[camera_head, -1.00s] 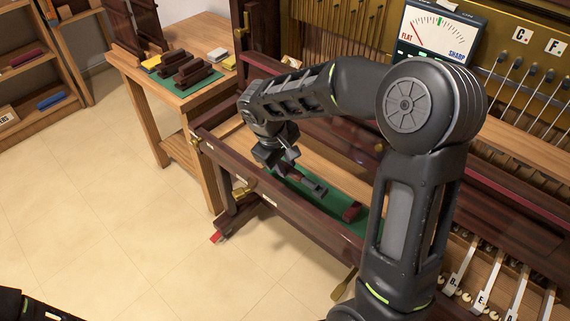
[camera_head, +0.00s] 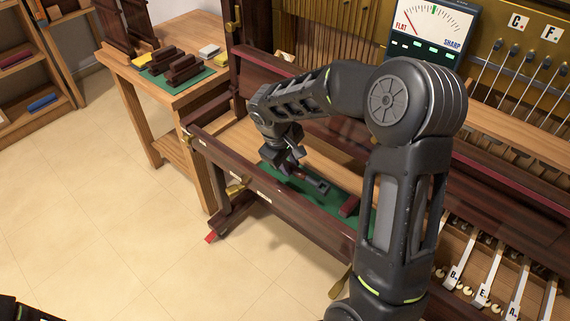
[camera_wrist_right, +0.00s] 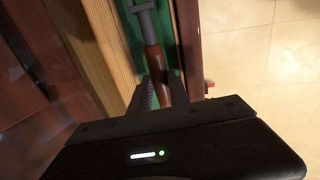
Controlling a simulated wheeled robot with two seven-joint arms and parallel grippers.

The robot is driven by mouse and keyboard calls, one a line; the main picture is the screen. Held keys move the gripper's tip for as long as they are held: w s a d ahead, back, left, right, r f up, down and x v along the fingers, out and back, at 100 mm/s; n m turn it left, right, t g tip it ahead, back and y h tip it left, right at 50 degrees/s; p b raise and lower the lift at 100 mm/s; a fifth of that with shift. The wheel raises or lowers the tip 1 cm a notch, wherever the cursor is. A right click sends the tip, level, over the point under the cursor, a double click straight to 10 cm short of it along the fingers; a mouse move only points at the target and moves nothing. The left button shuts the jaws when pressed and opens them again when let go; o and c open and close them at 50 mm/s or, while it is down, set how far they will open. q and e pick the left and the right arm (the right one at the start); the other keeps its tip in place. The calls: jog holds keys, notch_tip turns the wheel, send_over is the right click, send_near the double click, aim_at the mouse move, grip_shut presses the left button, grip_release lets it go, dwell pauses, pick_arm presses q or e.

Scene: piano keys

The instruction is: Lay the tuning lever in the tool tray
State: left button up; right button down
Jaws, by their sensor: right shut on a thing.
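The tuning lever has a brown wooden handle (camera_wrist_right: 158,66) and a grey metal head (camera_head: 322,187). My right gripper (camera_head: 286,162) is shut on the handle, and the head points to the right and toward the front. The lever is over a green-lined strip (camera_head: 334,199) inside the piano's front, which looks like the tool tray. I cannot tell whether the lever touches the lining. In the right wrist view the handle sits between the fingers (camera_wrist_right: 160,92), with green beneath the lever.
A dark red block (camera_head: 349,206) lies on the green strip, right of the lever. A dark wooden rail (camera_head: 275,190) with a brass knob (camera_head: 237,187) borders the front. A side table (camera_head: 190,95) with several blocks stands at the back left. A tuner meter (camera_head: 432,35) stands behind.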

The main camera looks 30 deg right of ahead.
jog(key=b+x, duration=0.1)
jog(key=x, duration=0.2)
jog(key=shift+b, duration=0.35)
jog(key=shift+f+b, duration=0.45)
jog(key=shift+f, duration=0.05)
jog(key=c, duration=1.2)
grip_release()
jog(key=shift+o, duration=0.2)
jog(key=a+p+v, duration=0.1)
jog(key=p+v, duration=0.3)
jog(key=v, duration=0.3)
jog(key=shift+s+r, duration=0.15)
